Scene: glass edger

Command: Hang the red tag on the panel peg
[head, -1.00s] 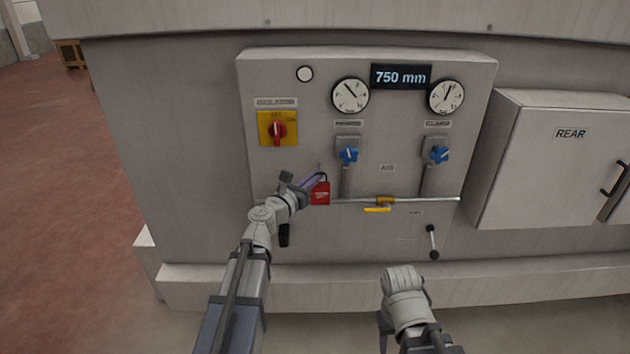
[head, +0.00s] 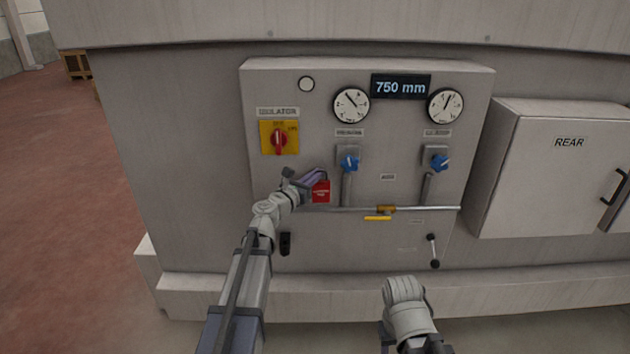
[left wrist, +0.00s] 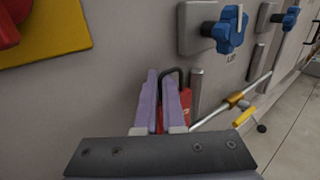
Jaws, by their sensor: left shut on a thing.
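My left gripper (head: 319,176) is shut on the red tag (head: 321,192) and holds it in front of the panel (head: 400,235), left of the pressure valve's pipe. The tag hangs upright below the fingertips, its white lettering facing me. In the left wrist view, the tag's dark loop (left wrist: 172,72) stands up at the fingertips, and the red body (left wrist: 186,106) is partly hidden by the purple fingers. I cannot make out the panel peg; the gripper or tag may cover it. Whether the tag touches the panel is unclear. My right arm shows low in the picture, without its fingers.
The yellow isolator plate (head: 292,129) with a red knob is above left of the gripper. Blue valves (head: 349,163) and (head: 440,162) and a horizontal pipe (head: 425,208) with a yellow lever (head: 377,218) stand out to the right. The REAR box (head: 545,185) protrudes farther right.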

